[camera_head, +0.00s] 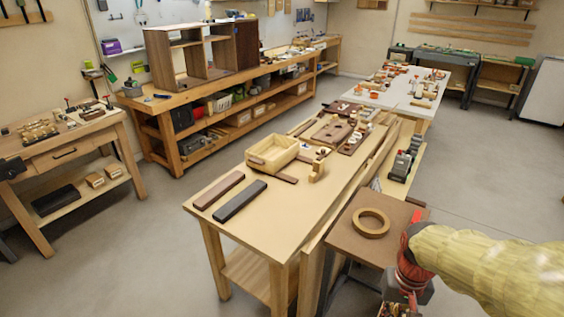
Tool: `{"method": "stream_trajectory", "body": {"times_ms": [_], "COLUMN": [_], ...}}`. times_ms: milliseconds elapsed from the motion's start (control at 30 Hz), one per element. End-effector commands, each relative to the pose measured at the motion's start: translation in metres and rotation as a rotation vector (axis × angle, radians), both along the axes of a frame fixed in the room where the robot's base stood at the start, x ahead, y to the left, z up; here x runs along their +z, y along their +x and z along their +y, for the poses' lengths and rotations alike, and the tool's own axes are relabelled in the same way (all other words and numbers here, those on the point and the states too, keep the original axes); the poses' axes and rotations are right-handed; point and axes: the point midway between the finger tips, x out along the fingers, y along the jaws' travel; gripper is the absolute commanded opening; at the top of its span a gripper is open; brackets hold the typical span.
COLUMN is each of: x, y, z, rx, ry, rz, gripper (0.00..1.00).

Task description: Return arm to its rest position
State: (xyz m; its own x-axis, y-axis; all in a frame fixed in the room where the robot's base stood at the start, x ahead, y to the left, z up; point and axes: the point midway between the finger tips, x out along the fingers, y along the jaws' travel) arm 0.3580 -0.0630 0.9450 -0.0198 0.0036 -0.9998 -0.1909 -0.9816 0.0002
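My arm comes in from the right edge, with a yellowish sleeve-like cover and a red and dark wrist section. My gripper is at the bottom edge of the head view, below the red wrist, and is mostly cut off or hidden. I cannot make out its fingers or whether it holds anything. The wrist is beside a small brown stand (343,236) with a wooden ring (371,223) lying flat on it.
A long wooden workbench (290,225) stands left of my arm. It bears a dark block (240,201), a brown block (219,190) and a wooden box (272,153). An open cabinet (191,82) stands on the rear bench. Grey floor (480,185) lies clear at the right.

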Motion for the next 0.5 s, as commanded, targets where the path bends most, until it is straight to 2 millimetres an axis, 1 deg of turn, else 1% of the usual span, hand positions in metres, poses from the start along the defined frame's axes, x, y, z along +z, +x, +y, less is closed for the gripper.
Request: {"method": "stream_trajectory", "body": {"times_ms": [33,100,300,500], "x": [0.013,0.028,0.068,0.109], "y": [-0.007,-0.016,-0.038,-0.054], "z": [0.006,0.013,0.031,0.047], "rx": [0.013,0.030,0.080,0.130], "ry": [-0.006,-0.013,-0.033,-0.047], "rz": [-0.033,-0.076,-0.215,-0.371], "gripper": [0.00,0.00,0.00,0.00]}}
